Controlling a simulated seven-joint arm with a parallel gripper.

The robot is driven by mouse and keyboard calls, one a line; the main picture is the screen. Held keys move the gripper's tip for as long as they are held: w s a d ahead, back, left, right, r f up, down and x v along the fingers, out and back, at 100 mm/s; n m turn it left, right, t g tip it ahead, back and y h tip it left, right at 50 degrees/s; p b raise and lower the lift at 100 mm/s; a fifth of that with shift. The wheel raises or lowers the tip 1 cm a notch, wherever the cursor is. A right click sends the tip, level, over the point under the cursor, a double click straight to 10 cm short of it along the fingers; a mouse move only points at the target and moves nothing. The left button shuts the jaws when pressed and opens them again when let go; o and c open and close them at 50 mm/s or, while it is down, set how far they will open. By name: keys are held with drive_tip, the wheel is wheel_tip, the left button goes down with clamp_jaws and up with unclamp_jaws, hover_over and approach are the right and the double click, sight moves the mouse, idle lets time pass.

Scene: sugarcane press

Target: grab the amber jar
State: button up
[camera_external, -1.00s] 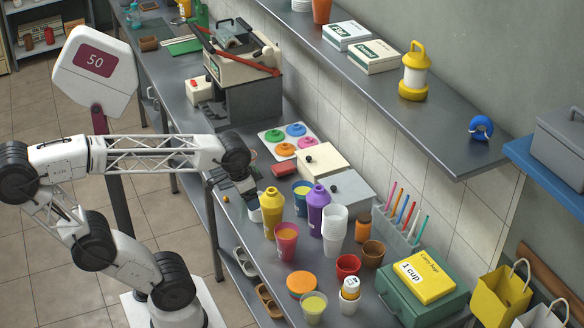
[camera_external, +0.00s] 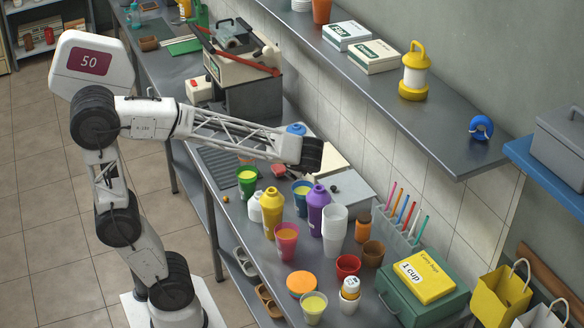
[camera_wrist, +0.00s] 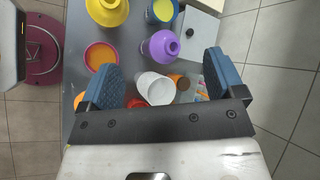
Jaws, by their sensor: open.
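The amber jar (camera_external: 363,228) is a small orange-brown jar standing upright on the metal counter, just right of the stacked white cups (camera_external: 334,228). In the wrist view an orange-brown patch of the jar (camera_wrist: 183,82) shows past the white cups (camera_wrist: 155,88), partly covered by them. My gripper (camera_wrist: 160,65) is open and empty, its two blue fingers spread wide above the group of cups and bottles. The jar appears inside the right finger in the wrist view, lower than the fingers. In the external view my arm's dark end is above the counter, and the fingers cannot be made out.
A purple bottle (camera_external: 318,212), yellow bottle (camera_external: 271,212) and pink cup (camera_external: 287,243) crowd the counter. A brown pot (camera_external: 373,254) and red cup (camera_external: 347,267) stand in front of the jar. A straw rack (camera_external: 396,232) is right of it, and the shelf (camera_external: 440,140) overhangs behind.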

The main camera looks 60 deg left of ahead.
drive_tip(key=w+d+m+t+y, duration=0.25)
drive_tip(key=w+m, duration=0.45)
drive_tip(key=w, duration=0.6)
drive_tip(key=m+t+y, duration=0.2)
drive_tip(key=m+t, duration=0.2)
drive_tip(key=m, duration=0.2)
hover_over(364, 228)
wheel_tip(364, 228, down, 20)
drive_tip(key=shift+f, duration=0.85)
drive_tip(key=shift+f, duration=1.75)
drive_tip(key=shift+f, duration=0.1)
